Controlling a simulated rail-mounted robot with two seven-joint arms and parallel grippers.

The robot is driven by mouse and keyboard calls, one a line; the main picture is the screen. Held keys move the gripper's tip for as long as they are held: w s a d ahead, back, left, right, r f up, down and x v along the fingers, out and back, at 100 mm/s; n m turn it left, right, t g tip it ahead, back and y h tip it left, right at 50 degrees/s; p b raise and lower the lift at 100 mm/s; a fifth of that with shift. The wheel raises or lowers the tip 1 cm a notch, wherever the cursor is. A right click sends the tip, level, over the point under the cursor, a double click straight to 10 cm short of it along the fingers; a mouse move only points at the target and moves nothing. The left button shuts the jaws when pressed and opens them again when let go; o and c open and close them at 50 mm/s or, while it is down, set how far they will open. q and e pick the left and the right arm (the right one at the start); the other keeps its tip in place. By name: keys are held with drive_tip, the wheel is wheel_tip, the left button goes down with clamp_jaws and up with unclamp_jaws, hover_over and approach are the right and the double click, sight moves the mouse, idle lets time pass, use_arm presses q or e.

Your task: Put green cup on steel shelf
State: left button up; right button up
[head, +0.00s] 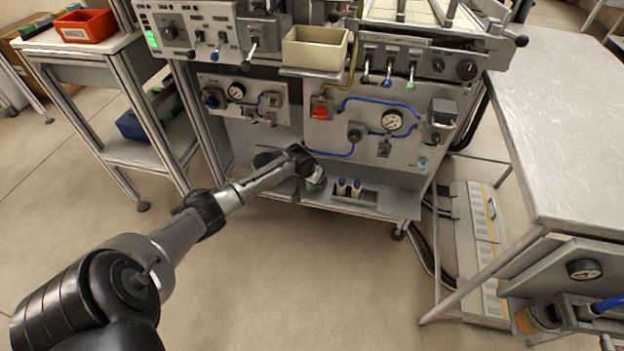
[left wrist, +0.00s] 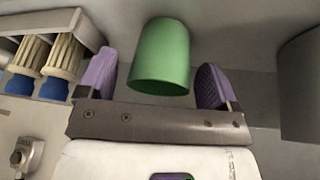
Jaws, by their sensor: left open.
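The green cup (left wrist: 160,58) stands between the two purple fingertips of my left gripper (left wrist: 158,88) in the left wrist view. The gripper is open, with a gap on both sides of the cup. In the head view the cup (head: 316,182) shows as a small green patch on the steel shelf (head: 385,200) low in the machine, partly hidden by my left gripper (head: 308,165). My right gripper is in neither view.
A tray with blue-ended brushes (left wrist: 45,60) stands beside the cup; it also shows in the head view (head: 355,192). A grey cylinder (left wrist: 303,85) is on the other side. The machine panel with gauges (head: 393,121) rises above the shelf. A steel table (head: 565,120) stands at right.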

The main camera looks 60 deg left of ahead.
use_arm(q)
drive_tip(key=shift+r, duration=0.2)
drive_tip(key=p+v, duration=0.7)
drive_tip(key=v, duration=0.4)
drive_tip(key=s+d+f+m, duration=0.2)
drive_tip(key=s+d, duration=0.2)
drive_tip(key=d, duration=0.4)
drive_tip(key=s+d+f+m+g+h, duration=0.15)
drive_tip(key=s+d, duration=0.25)
drive_tip(key=d, duration=0.4)
drive_tip(key=s+d+f+m, duration=0.2)
drive_tip(key=s+d+f, duration=0.15)
drive_tip(key=d, duration=0.35)
drive_tip(key=s+d+r+m, duration=0.1)
drive_tip(key=s+d+r, duration=0.3)
drive_tip(key=s+d, duration=0.2)
drive_tip(key=s+d+r+m, duration=0.1)
drive_tip(key=s+d+r, duration=0.3)
drive_tip(key=s+d, duration=0.3)
drive_tip(key=shift+s+d+r+t+p, duration=0.35)
drive_tip(key=shift+s+p, duration=0.05)
drive_tip(key=shift+s, duration=0.05)
drive_tip(key=shift+a, duration=0.1)
